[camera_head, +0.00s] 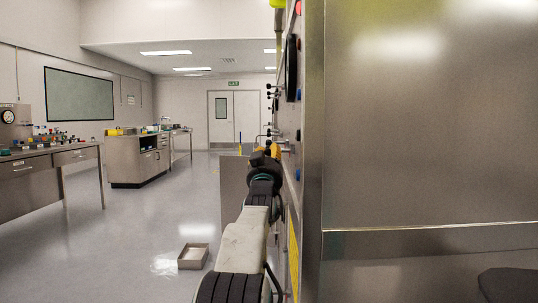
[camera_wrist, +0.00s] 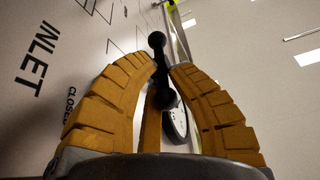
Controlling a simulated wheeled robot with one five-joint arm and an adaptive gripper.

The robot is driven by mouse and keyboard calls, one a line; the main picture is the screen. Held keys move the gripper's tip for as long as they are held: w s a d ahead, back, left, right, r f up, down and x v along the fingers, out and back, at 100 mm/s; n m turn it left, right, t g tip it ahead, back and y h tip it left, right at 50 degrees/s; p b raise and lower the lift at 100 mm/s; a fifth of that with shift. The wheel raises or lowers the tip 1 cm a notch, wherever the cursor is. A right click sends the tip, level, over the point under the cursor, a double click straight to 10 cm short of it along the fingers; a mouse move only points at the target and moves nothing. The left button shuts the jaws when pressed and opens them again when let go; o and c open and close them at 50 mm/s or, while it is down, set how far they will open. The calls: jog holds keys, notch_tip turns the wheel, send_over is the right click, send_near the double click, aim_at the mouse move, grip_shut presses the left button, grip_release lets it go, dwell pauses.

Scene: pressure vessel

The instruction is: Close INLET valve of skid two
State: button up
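In the wrist view, a black valve handle (camera_wrist: 157,41) with rounded knobs stands out from a pale panel marked INLET. Part of a second label, reading CLOSED, shows lower down beside my finger. My gripper (camera_wrist: 167,66) has its orange fingers apart, one on each side of the handle, with the handle's bar between the tips. Gaps show beside the bar, so I see no firm grip. In the head view, my gripper (camera_head: 268,151) is small and close along the panel's face; which handle it is at is hard to tell there. No skid number is readable.
A large steel cabinet (camera_head: 430,150) fills the right side of the head view. An open metal box (camera_head: 193,256) lies on the floor left of my arm. Workbenches (camera_head: 50,165) stand along the left; the floor between is clear toward the doors (camera_head: 234,118).

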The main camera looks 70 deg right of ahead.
jog(key=o, duration=0.4)
jog(key=shift+w+f, duration=0.1)
jog(key=shift+f, duration=0.1)
jog(key=shift+o, duration=0.4)
jog(key=shift+r, duration=0.1)
jog(key=shift+a, duration=0.1)
jog(key=v, duration=1.1)
jog(key=shift+a, duration=0.3)
